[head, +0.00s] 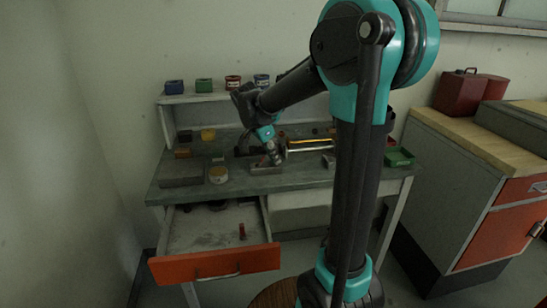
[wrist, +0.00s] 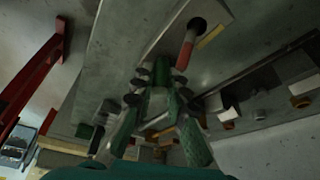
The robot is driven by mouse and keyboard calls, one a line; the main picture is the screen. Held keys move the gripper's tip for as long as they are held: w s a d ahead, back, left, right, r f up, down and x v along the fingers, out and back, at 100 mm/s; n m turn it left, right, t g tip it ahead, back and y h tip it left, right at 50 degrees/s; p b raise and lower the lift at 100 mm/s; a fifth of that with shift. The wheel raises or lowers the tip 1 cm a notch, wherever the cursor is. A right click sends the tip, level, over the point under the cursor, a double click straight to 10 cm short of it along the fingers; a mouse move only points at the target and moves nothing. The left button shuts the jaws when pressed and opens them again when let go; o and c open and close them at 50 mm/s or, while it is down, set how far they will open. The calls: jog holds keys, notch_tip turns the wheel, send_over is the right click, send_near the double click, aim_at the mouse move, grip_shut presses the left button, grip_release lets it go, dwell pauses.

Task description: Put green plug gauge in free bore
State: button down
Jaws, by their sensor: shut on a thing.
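My gripper (head: 270,152) is low over the workbench, at a flat grey block (head: 262,168) near the front edge. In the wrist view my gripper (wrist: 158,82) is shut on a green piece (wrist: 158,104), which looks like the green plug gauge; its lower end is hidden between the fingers. The block (wrist: 170,42) lies just beyond the fingertips there. A red-handled gauge (wrist: 187,52) with a pale band shows at the block, beside a dark round spot (wrist: 197,25); I cannot tell whether that spot is an open bore or the gauge's end.
A green bin (head: 399,158) stands at the right end.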

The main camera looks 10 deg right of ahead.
jog(key=shift+s+f, duration=0.1)
jog(key=shift+f, duration=0.4)
jog(key=c, duration=1.6)
grip_release()
jog(key=shift+s, duration=0.1)
jog(key=shift+c, duration=0.2)
jog(key=shift+o, duration=0.5)
jog(key=shift+f, duration=0.2)
jog(key=shift+w+r, duration=0.2)
jog(key=shift+r, duration=0.3)
jog(key=v, duration=1.2)
jog(key=shift+s, duration=0.1)
